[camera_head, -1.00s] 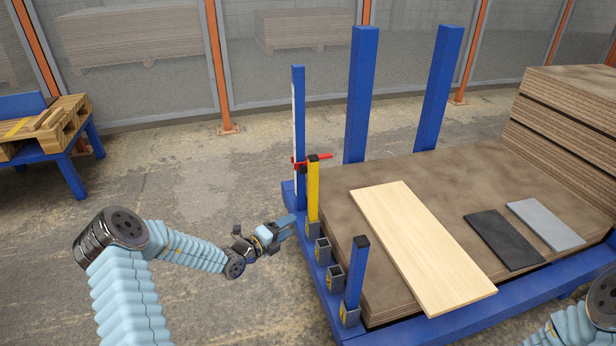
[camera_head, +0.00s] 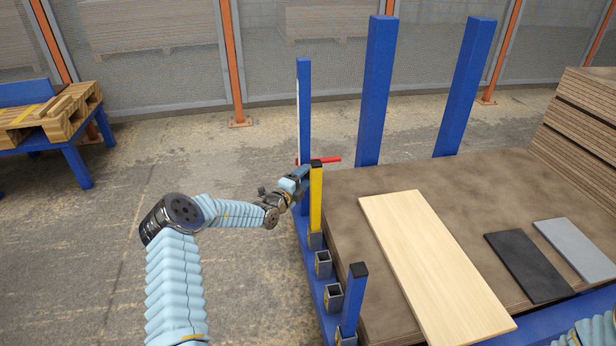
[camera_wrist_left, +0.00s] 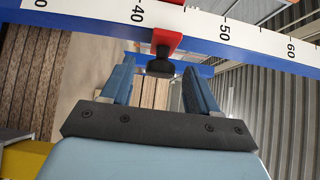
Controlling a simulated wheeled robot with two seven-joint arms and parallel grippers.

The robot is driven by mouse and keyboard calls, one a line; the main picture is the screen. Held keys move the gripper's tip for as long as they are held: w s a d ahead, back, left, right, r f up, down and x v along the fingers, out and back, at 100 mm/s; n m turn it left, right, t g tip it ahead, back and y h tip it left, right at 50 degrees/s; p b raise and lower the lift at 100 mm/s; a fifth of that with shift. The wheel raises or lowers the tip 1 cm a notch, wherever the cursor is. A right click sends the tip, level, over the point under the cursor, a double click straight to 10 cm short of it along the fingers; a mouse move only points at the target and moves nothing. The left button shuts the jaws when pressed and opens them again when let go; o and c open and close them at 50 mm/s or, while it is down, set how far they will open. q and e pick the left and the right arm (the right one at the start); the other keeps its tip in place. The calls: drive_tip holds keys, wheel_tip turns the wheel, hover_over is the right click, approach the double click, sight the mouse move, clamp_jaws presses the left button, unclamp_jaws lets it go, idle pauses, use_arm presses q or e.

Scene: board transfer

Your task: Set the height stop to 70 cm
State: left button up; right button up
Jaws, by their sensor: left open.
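The height stop is a red slider with a red arm (camera_head: 332,160) on a blue post (camera_head: 304,100). In the left wrist view the red slider (camera_wrist_left: 168,42) carries a black knob (camera_wrist_left: 160,67) and sits on the white scale (camera_wrist_left: 190,24) between 40 and 50, nearer 40. My left gripper (camera_head: 303,177) is at the post, by the stop's height. In the left wrist view its two blue fingers (camera_wrist_left: 157,75) are open, and the knob appears between their tips, with gaps on both sides. My right gripper is out of view.
A yellow post (camera_head: 316,200) stands close in front of my left gripper. Empty sockets (camera_head: 323,264) and a short blue post (camera_head: 353,295) line the edge. A light board (camera_head: 435,265), a dark board (camera_head: 528,266) and a grey board (camera_head: 577,250) lie on the brown stack.

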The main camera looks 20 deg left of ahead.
use_arm(q)
drive_tip(key=shift+w+d, duration=0.15)
drive_tip(key=shift+w, duration=1.2)
clamp_jaws()
